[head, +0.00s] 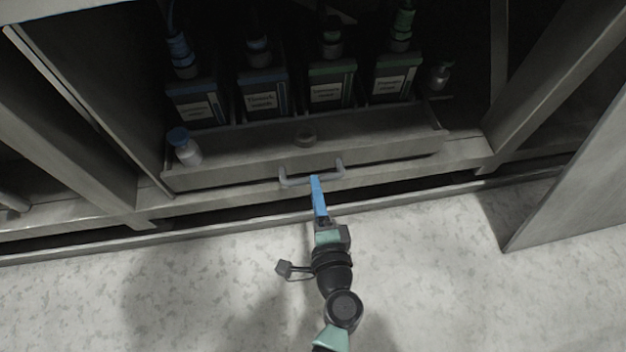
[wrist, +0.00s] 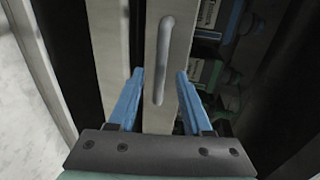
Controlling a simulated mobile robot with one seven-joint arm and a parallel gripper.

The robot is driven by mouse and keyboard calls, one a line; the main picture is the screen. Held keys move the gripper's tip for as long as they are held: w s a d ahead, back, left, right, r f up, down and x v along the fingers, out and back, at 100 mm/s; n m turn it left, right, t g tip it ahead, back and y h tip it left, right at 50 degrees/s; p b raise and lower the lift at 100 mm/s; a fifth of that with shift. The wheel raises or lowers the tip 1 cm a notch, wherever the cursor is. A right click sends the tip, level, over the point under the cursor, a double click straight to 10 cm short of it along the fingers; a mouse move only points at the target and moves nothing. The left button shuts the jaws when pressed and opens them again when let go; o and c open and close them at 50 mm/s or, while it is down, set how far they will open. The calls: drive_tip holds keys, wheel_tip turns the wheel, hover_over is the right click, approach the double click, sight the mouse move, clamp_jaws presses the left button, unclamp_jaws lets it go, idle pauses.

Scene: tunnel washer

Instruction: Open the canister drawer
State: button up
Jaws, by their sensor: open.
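The canister drawer (head: 230,170) is a grey, low-walled tray in the cabinet's lower opening, with a grey bar handle (head: 297,182) on its front. Several dark canisters with blue or green tops stand in a row at its back. In the wrist view the drawer front (wrist: 150,60) runs upright in the picture, with the handle (wrist: 166,50) on it. My gripper (head: 314,180) is at the handle in the head view. In the wrist view my gripper (wrist: 158,78) is open, its blue fingers on either side of the handle's lower end. I cannot tell whether they touch it.
A small white bottle with a blue cap (head: 185,148) stands at the drawer's left end. An open panel (head: 575,185) stands at the right. The speckled floor (head: 450,270) in front is clear.

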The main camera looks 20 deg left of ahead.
drive_tip(key=shift+b+x, duration=0.35)
drive_tip(key=shift+x, duration=1.75)
clamp_jaws()
